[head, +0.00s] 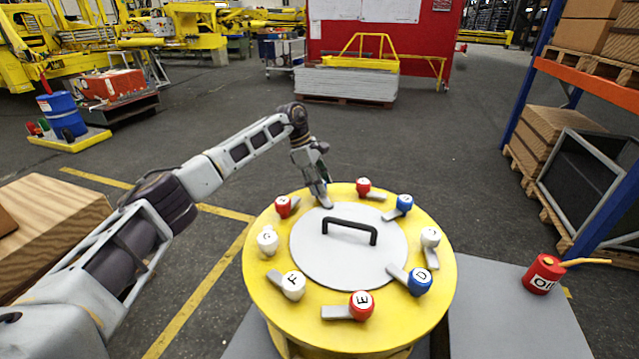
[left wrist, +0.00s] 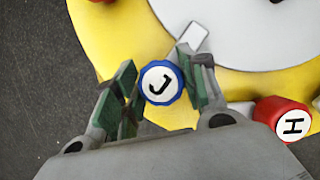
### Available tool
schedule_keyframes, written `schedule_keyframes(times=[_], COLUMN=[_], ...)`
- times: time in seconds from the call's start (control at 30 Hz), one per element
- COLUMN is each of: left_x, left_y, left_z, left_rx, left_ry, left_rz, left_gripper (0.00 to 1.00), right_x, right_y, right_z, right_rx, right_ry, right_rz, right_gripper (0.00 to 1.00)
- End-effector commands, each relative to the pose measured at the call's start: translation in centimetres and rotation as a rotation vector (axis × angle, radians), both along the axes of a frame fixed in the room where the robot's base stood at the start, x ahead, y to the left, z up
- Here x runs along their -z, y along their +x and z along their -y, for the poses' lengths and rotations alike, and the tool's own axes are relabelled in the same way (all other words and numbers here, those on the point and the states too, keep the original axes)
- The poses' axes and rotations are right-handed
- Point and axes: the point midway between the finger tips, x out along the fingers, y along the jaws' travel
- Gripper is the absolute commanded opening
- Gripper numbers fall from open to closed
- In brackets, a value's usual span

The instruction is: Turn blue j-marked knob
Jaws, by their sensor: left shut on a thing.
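The blue knob marked J (left wrist: 161,83) is on the rim of the round yellow drum (head: 262,235), with its grey lever (left wrist: 192,38) pointing up and right in the left wrist view. My left gripper (head: 323,198) reaches down to the drum's far edge. In the left wrist view its green-padded fingers (left wrist: 160,86) are on either side of the J knob, shut on it. In the head view the gripper hides the J knob. My right gripper is not in view.
A red knob marked H (left wrist: 287,118) sits beside the J knob. Several other red, white and blue knobs ring the drum's grey lid (head: 345,262), which has a black handle (head: 347,226). A red oil can (head: 542,274) stands at the right.

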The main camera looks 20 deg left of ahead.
Motion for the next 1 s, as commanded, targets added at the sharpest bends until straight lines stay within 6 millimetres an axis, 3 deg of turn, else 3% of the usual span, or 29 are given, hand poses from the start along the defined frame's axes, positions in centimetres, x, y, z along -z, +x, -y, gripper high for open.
schedule_keyframes(times=[0.6,0.63,0.77,0.8,1.0], left_x=[-0.17,-0.17,-0.14,-0.12,-0.06], left_y=[0.08,0.08,0.07,0.06,0.03], left_z=[-0.07,-0.06,-0.06,-0.05,-0.03], left_rx=[0.045,0.045,0.044,0.044,0.044], left_ry=[0.000,0.000,0.000,0.000,0.000], left_rz=[0.004,0.004,0.003,0.003,0.001], left_gripper=[0.18,0.43,0.60,0.63,0.63], right_x=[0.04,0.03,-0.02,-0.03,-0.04], right_y=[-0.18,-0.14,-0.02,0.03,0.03], right_z=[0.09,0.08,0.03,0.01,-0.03], right_rx=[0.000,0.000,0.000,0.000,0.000], right_ry=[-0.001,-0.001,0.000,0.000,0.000], right_rz=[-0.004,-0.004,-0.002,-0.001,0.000], right_gripper=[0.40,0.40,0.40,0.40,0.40])
